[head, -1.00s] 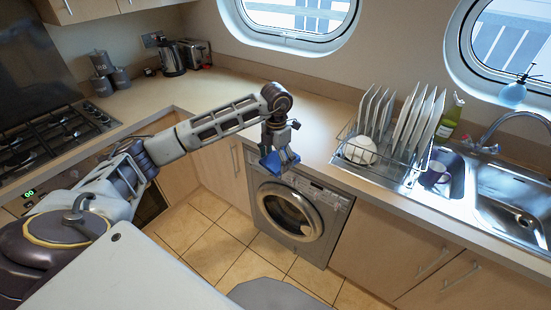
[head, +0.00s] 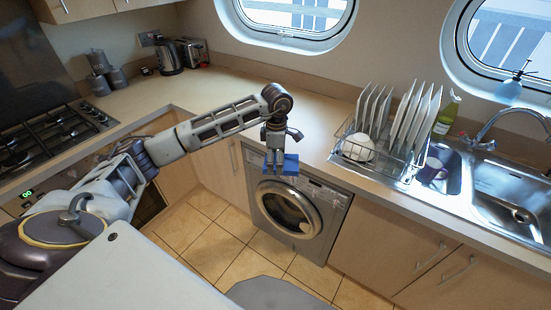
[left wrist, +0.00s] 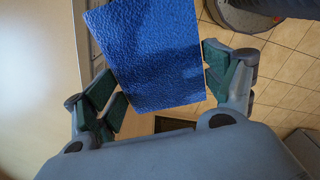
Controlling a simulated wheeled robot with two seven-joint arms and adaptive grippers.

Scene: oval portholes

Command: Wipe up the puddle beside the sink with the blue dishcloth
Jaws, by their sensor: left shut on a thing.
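My left gripper (head: 274,162) is shut on the blue dishcloth (head: 289,167). It holds the cloth in the air in front of the counter edge, above the floor and by the top of the washing machine. In the left wrist view the cloth (left wrist: 155,50) shows as a textured blue sheet between the fingers of the gripper (left wrist: 160,85). The sink (head: 512,195) is at the right, with a second, smaller bowl beside it holding a mug (head: 433,169). I cannot make out a puddle on the counter. My right gripper is not in view.
A dish rack (head: 375,160) with several plates and a white bowl stands left of the sink. A soap bottle (head: 447,115) and a tap (head: 500,125) stand behind. The counter (head: 305,115) left of the rack is clear. A washing machine (head: 297,210) sits below.

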